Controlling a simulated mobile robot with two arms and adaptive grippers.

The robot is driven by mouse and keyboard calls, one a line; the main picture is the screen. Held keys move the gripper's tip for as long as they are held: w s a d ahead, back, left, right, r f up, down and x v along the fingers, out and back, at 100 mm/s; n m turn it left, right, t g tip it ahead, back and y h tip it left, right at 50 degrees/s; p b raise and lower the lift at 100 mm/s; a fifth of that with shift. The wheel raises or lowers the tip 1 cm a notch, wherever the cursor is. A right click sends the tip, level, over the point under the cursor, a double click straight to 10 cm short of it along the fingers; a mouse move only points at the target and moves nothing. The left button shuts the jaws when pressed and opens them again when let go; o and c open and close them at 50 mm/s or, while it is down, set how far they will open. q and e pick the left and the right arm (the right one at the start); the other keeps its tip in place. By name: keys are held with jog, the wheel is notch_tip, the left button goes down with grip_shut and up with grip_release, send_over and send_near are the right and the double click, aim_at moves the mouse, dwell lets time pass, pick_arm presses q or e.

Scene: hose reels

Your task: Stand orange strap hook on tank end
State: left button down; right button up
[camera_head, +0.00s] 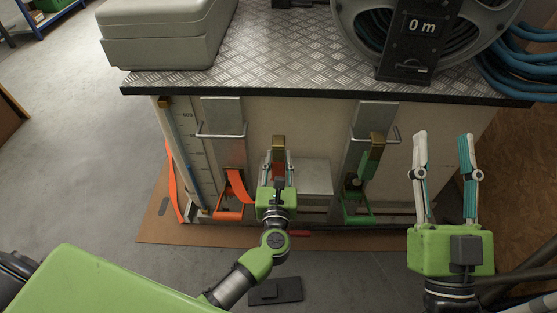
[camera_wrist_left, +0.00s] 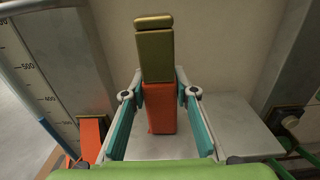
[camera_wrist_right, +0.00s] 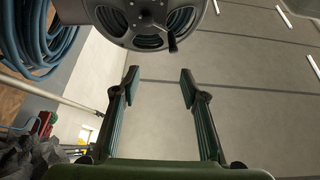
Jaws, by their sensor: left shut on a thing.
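My left gripper (camera_head: 277,165) is shut on the orange strap hook (camera_wrist_left: 161,108), an upright orange block topped by a brass-coloured hook (camera_wrist_left: 154,50). The brass top also shows in the head view (camera_head: 278,143), in front of the tank's pale front wall (camera_head: 312,130). An orange strap (camera_head: 238,186) runs from the hook's lower side to an orange ratchet (camera_head: 230,209) on the left. Whether the hook touches anything besides my fingers I cannot tell.
A green strap hook (camera_head: 372,155) with a green ratchet (camera_head: 357,212) sits on the right metal bracket. Two wire handles (camera_head: 221,134) stick out from the front. A grey case (camera_head: 165,34) and a hose reel (camera_head: 420,40) stand on the checker-plate top (camera_head: 275,50).

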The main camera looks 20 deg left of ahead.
jog(key=shift+s+r, duration=0.1)
jog(key=shift+r, duration=0.05)
pick_arm(q)
jog(key=c, duration=1.6)
grip_release()
jog(key=shift+c, duration=0.2)
pick_arm(e)
jog(key=shift+s+r, duration=0.1)
jog(key=shift+r, duration=0.05)
